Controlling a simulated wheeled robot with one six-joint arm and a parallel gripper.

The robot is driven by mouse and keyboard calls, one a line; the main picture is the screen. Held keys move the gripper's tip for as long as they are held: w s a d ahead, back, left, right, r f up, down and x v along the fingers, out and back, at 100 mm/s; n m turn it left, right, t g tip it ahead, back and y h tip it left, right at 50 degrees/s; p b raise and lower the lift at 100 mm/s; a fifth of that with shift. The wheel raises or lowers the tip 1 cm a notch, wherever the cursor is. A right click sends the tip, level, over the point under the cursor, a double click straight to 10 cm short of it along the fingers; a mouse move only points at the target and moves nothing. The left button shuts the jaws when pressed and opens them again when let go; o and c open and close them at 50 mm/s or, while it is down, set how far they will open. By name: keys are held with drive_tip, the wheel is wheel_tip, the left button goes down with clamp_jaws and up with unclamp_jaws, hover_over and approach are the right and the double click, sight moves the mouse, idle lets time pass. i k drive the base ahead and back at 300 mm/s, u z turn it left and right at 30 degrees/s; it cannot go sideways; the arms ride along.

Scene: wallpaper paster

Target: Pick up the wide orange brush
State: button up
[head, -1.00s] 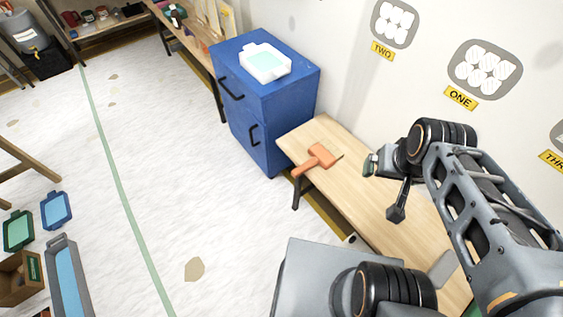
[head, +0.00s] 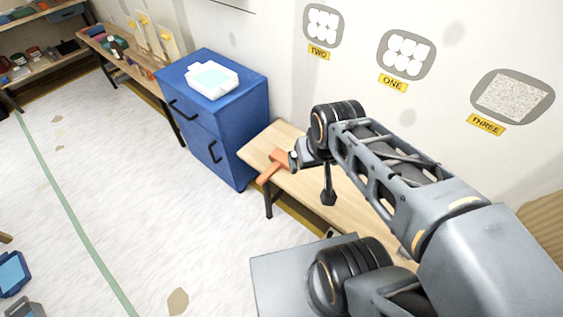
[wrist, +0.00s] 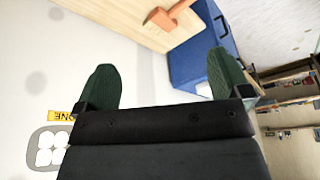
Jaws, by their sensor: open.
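The wide orange brush (head: 272,167) lies on the wooden bench near its far left end, its handle sticking out over the front edge. In the head view my arm hides part of its head. In the wrist view the brush (wrist: 165,17) shows at the top, beyond my fingertips and partly cut off by the frame edge. My gripper (wrist: 165,85) is open and empty, its two green fingers wide apart. In the head view the gripper (head: 297,158) is close to the brush, apparently above the bench; contact cannot be told.
The wooden bench (head: 286,186) runs along the wall. The wall carries sample panels labelled ONE, TWO and THREE. White floor at the left is mostly clear.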

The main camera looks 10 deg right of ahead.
sight(279, 156)
drive_tip(key=z, duration=0.1)
drive_tip(key=k, duration=1.05)
drive_tip(key=u, duration=1.05)
drive_tip(key=i, duration=1.4)
drive_tip(key=z, duration=1)
drive_tip(key=i, duration=0.25)
drive_tip(key=z, duration=0.15)
